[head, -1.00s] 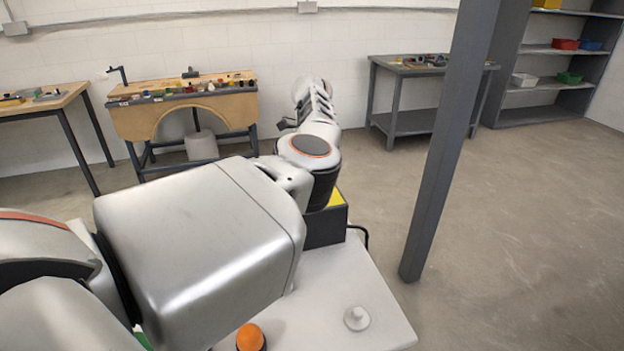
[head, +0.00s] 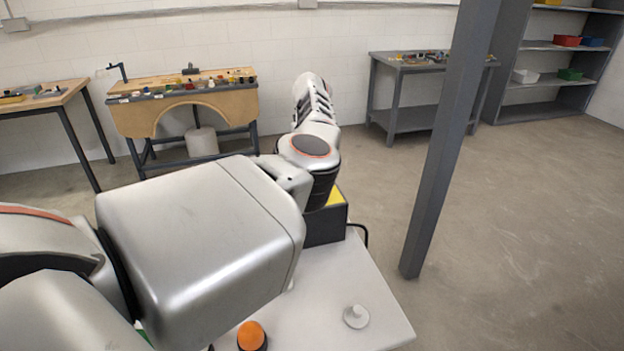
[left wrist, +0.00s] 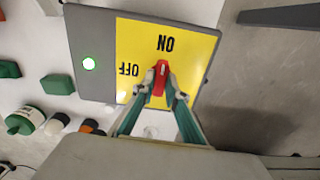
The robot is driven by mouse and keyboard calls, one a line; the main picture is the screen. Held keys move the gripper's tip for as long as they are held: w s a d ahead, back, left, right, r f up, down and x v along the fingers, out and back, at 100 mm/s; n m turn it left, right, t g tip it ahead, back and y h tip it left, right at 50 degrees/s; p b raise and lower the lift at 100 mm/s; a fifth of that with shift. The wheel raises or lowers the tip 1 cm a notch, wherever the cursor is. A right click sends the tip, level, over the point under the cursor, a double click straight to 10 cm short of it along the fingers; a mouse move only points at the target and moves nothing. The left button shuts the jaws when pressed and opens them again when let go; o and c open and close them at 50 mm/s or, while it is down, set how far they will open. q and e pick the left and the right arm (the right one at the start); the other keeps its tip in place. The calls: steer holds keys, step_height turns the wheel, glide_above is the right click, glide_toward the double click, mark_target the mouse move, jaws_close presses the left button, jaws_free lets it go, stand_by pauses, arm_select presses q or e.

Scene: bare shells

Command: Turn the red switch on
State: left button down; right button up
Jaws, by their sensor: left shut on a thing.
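The switch box shows a yellow face (left wrist: 190,48) marked ON and OFF in the left wrist view. The red switch (left wrist: 160,76) is on that face, with its tip pointing toward the ON mark. My left gripper (left wrist: 161,82) is shut on the red switch, one fingertip on each side. My right gripper is not in view.
The white table (head: 330,291) also holds an orange-topped button (head: 251,336) and a white knob-like piece (head: 356,316). Several green pieces (left wrist: 57,84) lie beside the box. A grey post (head: 450,150) stands to the right. Workbenches and shelves line the back wall.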

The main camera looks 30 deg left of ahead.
arm_select(q)
steer(key=shift+r, duration=0.1)
stand_by(0.4)
steer(key=c, duration=2)
jaws_free()
steer(key=shift+c, duration=0.2)
step_height(320, 180, up, 12)
